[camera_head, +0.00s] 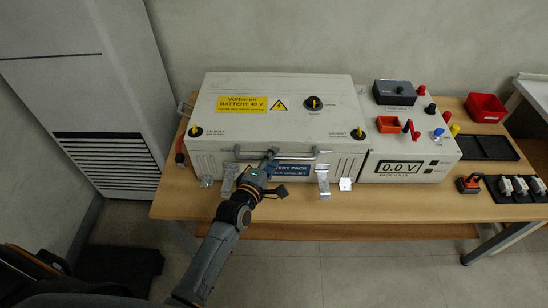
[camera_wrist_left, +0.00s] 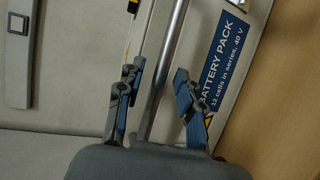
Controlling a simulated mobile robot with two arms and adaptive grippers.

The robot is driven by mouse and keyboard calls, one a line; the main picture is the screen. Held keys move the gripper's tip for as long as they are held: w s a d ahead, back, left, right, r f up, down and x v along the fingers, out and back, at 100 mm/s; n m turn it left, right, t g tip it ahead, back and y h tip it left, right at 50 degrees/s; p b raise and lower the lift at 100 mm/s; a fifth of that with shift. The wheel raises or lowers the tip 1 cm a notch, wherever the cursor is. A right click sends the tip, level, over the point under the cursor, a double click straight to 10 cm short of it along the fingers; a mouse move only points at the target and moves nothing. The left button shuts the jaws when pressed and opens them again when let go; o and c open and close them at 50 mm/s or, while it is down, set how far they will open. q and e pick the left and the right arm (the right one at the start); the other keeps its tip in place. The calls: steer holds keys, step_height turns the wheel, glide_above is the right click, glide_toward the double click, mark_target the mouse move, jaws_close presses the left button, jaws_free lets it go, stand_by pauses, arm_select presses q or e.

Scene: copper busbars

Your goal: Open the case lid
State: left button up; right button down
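The case (camera_head: 350,165) is a light grey battery box on the table. Its lid (camera_head: 320,128) lies flat and closed on top, with a yellow label, a round black knob (camera_head: 313,103) and a yellow-topped bolt at each front corner. A metal bar handle (camera_head: 300,155) runs along the front; it also shows in the left wrist view (camera_wrist_left: 165,60). Two metal latch pieces (camera_head: 228,180) (camera_head: 323,182) hang at the front. My left gripper (camera_head: 269,161) is at the handle. In the wrist view its open fingers (camera_wrist_left: 156,78) stand either side of the bar, with gaps visible. My right gripper is out of view.
A grey meter unit (camera_head: 440,150) reading 0.0 V stands against the case's right side. Further right are a red bin (camera_head: 485,107), a black tray (camera_head: 487,148) and several small parts on the wooden table (camera_head: 440,198). A tall white cabinet (camera_head: 85,60) stands left.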

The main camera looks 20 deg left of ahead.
arm_select(q)
steer(key=shift+w+d+f, duration=0.15)
steer(key=shift+w, duration=0.45)
jaws_close()
